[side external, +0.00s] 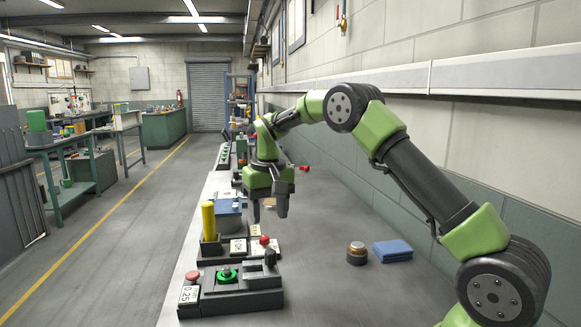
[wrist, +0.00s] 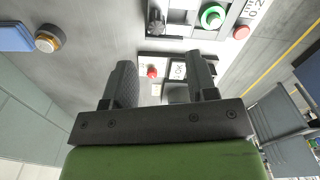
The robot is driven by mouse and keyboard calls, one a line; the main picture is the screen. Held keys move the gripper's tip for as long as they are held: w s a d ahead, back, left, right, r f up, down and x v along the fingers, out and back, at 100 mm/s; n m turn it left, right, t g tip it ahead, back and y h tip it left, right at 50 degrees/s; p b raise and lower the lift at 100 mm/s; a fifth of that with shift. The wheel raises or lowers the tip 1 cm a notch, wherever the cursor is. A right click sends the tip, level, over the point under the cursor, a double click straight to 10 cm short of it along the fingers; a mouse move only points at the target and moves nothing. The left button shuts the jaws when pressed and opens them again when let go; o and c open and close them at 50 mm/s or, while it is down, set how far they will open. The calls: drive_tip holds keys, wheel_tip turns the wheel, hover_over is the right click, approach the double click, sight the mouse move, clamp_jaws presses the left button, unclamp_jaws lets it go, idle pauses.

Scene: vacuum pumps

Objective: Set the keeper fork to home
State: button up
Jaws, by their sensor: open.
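I cannot tell for certain which part is the keeper fork. A dark fixture (side external: 235,300) at the front of the bench carries a green ring knob (side external: 227,274), a red button (side external: 193,276) and an upright black piece (side external: 270,260); the black piece also shows in the wrist view (wrist: 157,22). Just behind stands a second unit with a yellow cylinder (side external: 209,220), an "OK" plate (side external: 238,246) and a red ball (side external: 264,240). My gripper (side external: 269,207) is open and empty, pointing down above this second unit. In the wrist view the red ball (wrist: 152,72) appears between its fingers.
A brass-topped round part (side external: 356,254) and a folded blue cloth (side external: 393,250) lie to the right on the bench. A blue block (side external: 229,208) stands behind the yellow cylinder. More units line the bench farther back. A wall runs along the right.

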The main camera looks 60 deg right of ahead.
drive_tip(key=s+a+r+n+t, duration=0.1)
drive_tip(key=s+a+r+t, duration=0.2)
drive_tip(key=s+a+r, duration=0.6)
drive_tip(key=shift+s+r+t+y, duration=0.4)
drive_tip(key=shift+s+r, duration=1)
drive_tip(key=shift+r, duration=0.6)
